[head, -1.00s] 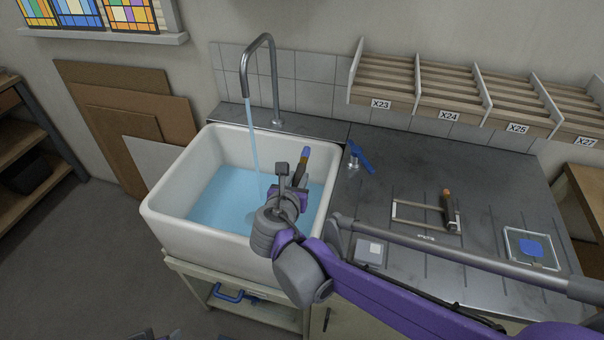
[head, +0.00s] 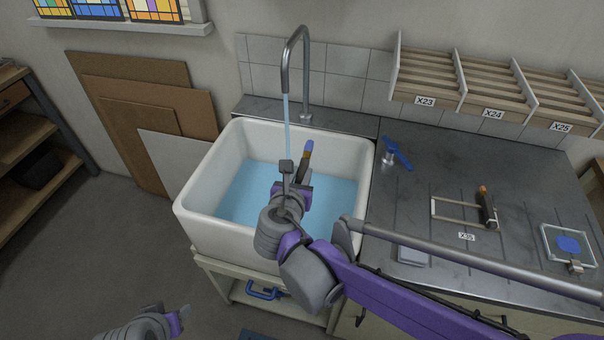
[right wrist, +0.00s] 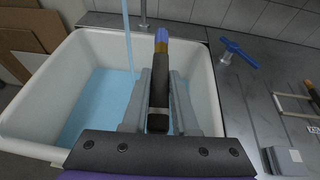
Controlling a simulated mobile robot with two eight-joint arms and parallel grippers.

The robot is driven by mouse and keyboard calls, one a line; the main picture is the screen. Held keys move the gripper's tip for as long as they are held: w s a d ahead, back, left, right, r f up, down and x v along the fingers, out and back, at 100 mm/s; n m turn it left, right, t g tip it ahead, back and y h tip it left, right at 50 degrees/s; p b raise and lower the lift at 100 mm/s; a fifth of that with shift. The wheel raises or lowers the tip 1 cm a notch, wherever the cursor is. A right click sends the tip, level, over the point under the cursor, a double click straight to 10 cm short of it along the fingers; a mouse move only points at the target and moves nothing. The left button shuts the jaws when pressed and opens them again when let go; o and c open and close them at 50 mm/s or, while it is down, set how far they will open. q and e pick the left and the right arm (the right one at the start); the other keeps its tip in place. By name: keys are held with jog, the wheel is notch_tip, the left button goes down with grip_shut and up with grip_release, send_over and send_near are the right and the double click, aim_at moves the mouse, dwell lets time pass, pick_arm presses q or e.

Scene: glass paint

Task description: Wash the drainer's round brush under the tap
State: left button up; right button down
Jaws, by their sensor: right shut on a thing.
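My right gripper (right wrist: 160,80) is shut on a brush (right wrist: 160,62) with a dark handle and an orange and blue end pointing up and away. In the head view the brush (head: 307,152) is over the white sink (head: 190,212). Water runs from the grey tap (head: 300,45) in a thin stream (head: 287,115). The stream falls just left of the brush, and I see no contact between them.
The ribbed metal drainer (head: 420,200) right of the sink holds a blue-handled item (head: 397,152), another dark, orange-ended brush (head: 487,207) by a wire frame, and a glass dish with blue paint (head: 567,245). Slotted racks (head: 430,75) hang above. Blue water (head: 250,190) stands in the sink.

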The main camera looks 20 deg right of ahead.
jog(key=shift+w+a+f, duration=0.1)
jog(key=shift+w+f, duration=0.15)
jog(key=shift+w, duration=0.45)
pick_arm(q)
jog(key=shift+s+f+b, duration=0.35)
jog(key=shift+f+b, duration=0.2)
jog(key=shift+f, duration=0.25)
jog(key=shift+s+f+b, duration=0.3)
jog(key=shift+f+b, duration=0.2)
jog(key=shift+f, duration=0.25)
pick_arm(e)
jog(key=w+a+f, duration=0.2)
jog(key=w, duration=0.9)
jog(key=shift+w+a, duration=0.15)
jog(key=shift+w, duration=0.25)
jog(key=shift+f, duration=0.1)
pick_arm(q)
jog(key=shift+f, duration=0.1)
pick_arm(e)
jog(key=shift+w+d, duration=0.1)
jog(key=shift+d, duration=0.5)
jog(key=shift+a, duration=0.15)
pick_arm(q)
jog(key=shift+s, duration=0.1)
pick_arm(e)
jog(key=shift+a, duration=0.5)
pick_arm(q)
jog(key=shift+f, duration=0.1)
pick_arm(e)
jog(key=shift+d, duration=0.2)
